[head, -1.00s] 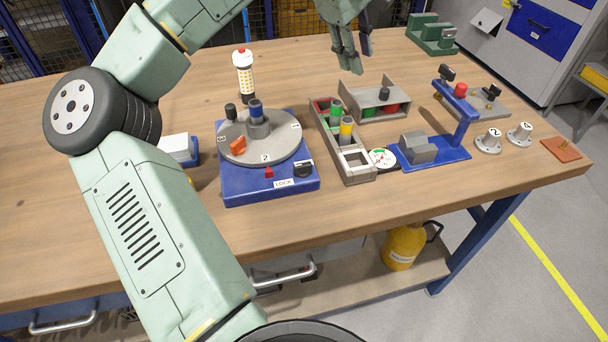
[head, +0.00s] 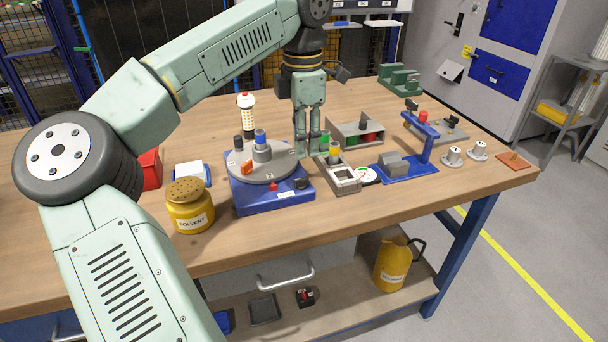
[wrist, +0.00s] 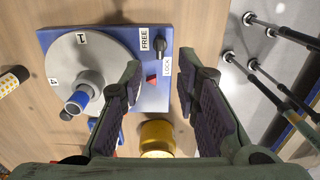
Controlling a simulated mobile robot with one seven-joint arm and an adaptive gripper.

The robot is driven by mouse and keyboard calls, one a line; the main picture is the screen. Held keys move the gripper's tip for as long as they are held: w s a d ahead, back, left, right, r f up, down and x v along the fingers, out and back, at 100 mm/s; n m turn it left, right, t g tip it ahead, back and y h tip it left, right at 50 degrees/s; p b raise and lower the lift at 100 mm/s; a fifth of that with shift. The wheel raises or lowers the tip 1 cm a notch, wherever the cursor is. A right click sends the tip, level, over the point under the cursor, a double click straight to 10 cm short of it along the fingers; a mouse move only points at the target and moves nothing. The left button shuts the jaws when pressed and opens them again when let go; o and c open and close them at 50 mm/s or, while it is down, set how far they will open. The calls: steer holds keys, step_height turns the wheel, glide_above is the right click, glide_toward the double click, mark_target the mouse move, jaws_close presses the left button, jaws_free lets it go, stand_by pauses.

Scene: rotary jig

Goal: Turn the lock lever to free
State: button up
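The rotary jig has a blue base (head: 245,200) and a grey disc (head: 240,172) with numbered labels and a blue-topped post (head: 261,146). Its black lock lever (head: 301,184) sits at the base's front right corner. In the wrist view the lever (wrist: 158,48) shows near the FREE label (wrist: 144,39) and the LOCK label (wrist: 167,67); I cannot tell surely which it points at. A red pointer (wrist: 152,79) is beside the disc. My gripper (head: 308,154) points down above the jig's right side. In the wrist view its fingers (wrist: 160,62) are apart and empty, with the lever showing between them, not visibly touched.
A grey tray with coloured cylinders (head: 343,180) stands just right of the jig, close to my gripper. A blue stand (head: 410,168) is further right. A yellow solvent tin (head: 190,208) is at the left. The wood in front of the jig is clear.

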mark_target(303, 178)
step_height(303, 178, down, 8)
steer(key=shift+f+p, duration=0.2)
steer(key=shift+p, duration=0.4)
steer(key=shift+c, duration=0.5)
jaws_close()
